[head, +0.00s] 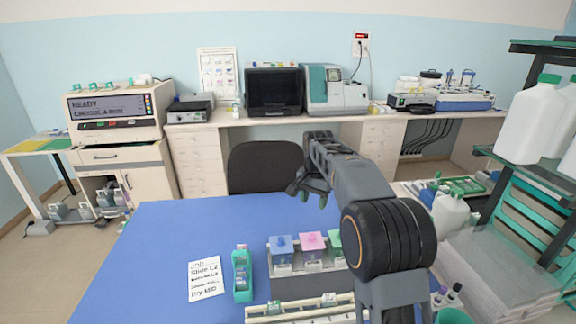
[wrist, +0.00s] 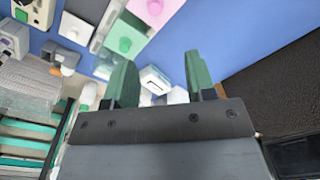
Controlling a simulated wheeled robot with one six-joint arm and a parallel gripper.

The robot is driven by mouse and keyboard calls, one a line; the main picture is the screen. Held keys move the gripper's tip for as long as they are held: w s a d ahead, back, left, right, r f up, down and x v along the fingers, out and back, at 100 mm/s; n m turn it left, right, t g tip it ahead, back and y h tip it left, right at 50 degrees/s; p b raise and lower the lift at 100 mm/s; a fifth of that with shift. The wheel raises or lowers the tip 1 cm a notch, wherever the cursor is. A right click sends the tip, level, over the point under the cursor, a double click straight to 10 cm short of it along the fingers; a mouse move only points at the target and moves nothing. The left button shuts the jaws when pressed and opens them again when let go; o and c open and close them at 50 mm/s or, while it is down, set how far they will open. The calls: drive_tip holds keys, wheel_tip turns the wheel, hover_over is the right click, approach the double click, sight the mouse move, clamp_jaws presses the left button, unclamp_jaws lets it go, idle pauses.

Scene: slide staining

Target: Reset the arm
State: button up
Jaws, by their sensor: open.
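My arm rises on the right of the head view and bends over the blue table (head: 170,225). My gripper (head: 310,198) is at its end, above the table's far edge near the dark chair. In the wrist view my gripper (wrist: 158,75) shows two green fingertips spread apart with nothing held between them.
Staining jars with blue (head: 282,250) and pink (head: 313,245) lids stand in a grey rack. Left of them are a green slide holder (head: 242,272) and a written note (head: 205,278). A dark chair (head: 265,168) stands behind the table. White jugs (head: 528,120) fill the right shelf.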

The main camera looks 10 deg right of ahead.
drive_tip(key=s+f+n+t, duration=0.2)
drive_tip(key=s+n+t, duration=0.2)
drive_tip(key=s, duration=2.3)
drive_tip(key=n, duration=0.3)
drive_tip(key=shift+d+f+n, duration=0.15)
drive_tip(key=shift+f+n, duration=0.05)
drive_tip(key=shift+n, duration=0.2)
drive_tip(key=shift+s, duration=0.1)
drive_tip(key=shift+c, duration=0.7)
